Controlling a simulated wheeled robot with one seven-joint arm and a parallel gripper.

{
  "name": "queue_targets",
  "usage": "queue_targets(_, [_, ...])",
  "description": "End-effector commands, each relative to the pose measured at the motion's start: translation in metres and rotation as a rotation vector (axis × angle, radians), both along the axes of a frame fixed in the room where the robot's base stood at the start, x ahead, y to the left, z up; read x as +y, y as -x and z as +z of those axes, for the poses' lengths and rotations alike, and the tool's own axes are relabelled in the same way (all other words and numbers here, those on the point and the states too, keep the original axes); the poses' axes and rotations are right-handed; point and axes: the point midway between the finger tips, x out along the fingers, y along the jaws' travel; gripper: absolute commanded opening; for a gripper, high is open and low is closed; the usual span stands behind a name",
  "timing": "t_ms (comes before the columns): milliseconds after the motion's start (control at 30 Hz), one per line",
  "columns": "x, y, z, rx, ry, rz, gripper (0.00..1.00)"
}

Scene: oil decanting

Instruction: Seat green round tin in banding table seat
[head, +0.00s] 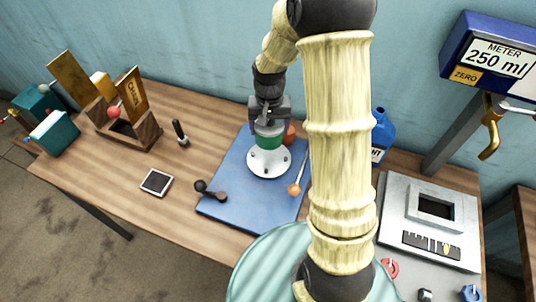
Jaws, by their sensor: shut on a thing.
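The green round tin (268,141) shows as a green band just below my gripper (269,125), which is shut on it from above. The gripper hides the tin's top. Directly under the tin is the white round banding table (269,165) with dark holes around its rim, standing on a blue mat. The tin is over the middle of the banding table, where the seat is hidden. I cannot tell whether the tin's base touches the seat or is slightly above it.
The blue mat (232,182) also holds a dark scoop (214,192), an orange-tipped stick (295,187) and a reddish round thing (289,134) behind the tin. A blue jug (383,130) stands right of my arm. A grey metal panel (430,220) lies at right.

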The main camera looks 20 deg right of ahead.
Motion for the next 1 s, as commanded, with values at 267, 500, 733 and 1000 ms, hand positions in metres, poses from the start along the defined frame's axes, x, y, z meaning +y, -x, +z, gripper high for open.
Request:
queue_targets(267, [0.0,0.0,-0.013,0.004,0.0,0.0,0.39])
queue_targets(500, [0.0,0.001,-0.051,0.003,0.0,0.0,0.39])
queue_targets(733, [0.0,-0.001,-0.058,-0.002,0.0,0.0,0.39])
queue_targets(1000, [0.0,0.0,-0.065,0.001,0.001,0.0,0.39])
